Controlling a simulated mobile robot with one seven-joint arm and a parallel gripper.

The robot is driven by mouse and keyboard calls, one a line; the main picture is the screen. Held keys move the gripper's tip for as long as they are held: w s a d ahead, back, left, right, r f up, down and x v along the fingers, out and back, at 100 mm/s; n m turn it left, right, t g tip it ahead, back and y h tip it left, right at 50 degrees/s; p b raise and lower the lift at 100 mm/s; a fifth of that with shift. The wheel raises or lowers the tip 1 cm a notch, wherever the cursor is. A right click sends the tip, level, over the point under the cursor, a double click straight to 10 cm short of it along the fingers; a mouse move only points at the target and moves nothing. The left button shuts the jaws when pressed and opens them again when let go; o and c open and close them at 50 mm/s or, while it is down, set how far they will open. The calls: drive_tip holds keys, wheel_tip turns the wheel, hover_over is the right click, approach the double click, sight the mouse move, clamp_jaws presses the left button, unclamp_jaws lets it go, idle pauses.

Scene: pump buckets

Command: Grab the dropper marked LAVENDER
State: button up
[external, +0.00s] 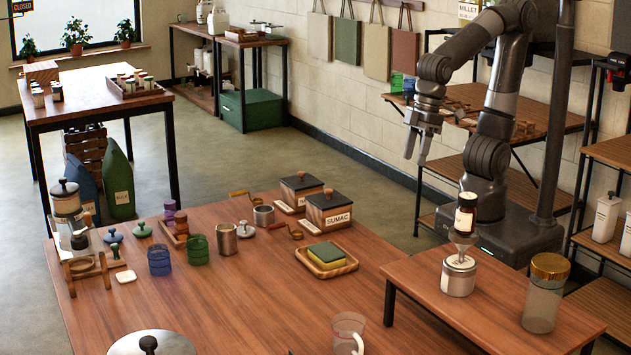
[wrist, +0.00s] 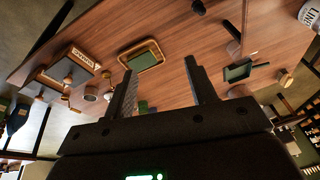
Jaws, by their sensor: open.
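My gripper (external: 416,158) is open and empty, held in the air beyond the far right end of the large wooden table (external: 200,310). In the wrist view its two fingers (wrist: 160,66) are spread with nothing held between them. I cannot make out a dropper marked LAVENDER in either view. A dark bottle with a pale label (external: 466,216) sits above a steel jar (external: 459,276) on the small right table; its lettering is unreadable. Several small bottles stand in a tray (external: 135,88) and beside it on the far left table, too small to read.
The large table holds a box marked SUMAC (external: 330,212), a sponge tray (external: 326,262), blue (external: 160,261) and green (external: 198,250) glasses, and a steel cup (external: 227,240). A gold-lidded jar (external: 545,295) stands at right. The large table's middle is mostly clear.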

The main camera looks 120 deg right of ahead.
drive_tip(key=w+a+f+m+g, duration=0.1)
drive_tip(key=w+a+f, duration=0.1)
drive_tip(key=a+f, duration=0.2)
drive_tip(key=w+a+f+m+g, duration=0.1)
drive_tip(key=w+a+f, duration=0.2)
drive_tip(key=f, duration=0.4)
drive_tip(key=w+a+f+m+g, duration=0.1)
drive_tip(key=w+a+f, duration=0.1)
drive_tip(key=a+f, duration=0.3)
drive_tip(key=shift+w+f+h, duration=0.3)
drive_tip(key=shift+w+f, duration=0.1)
drive_tip(key=shift+f, duration=0.4)
drive_tip(key=shift+w+d+f, duration=0.15)
drive_tip(key=shift+f, duration=0.75)
drive_tip(key=shift+w+d+f, duration=0.1)
drive_tip(key=shift+f, duration=0.8)
drive_tip(key=shift+w+d+f, duration=0.15)
drive_tip(key=shift+f, duration=0.75)
drive_tip(key=c, duration=1.1)
drive_tip(key=shift+r, duration=0.15)
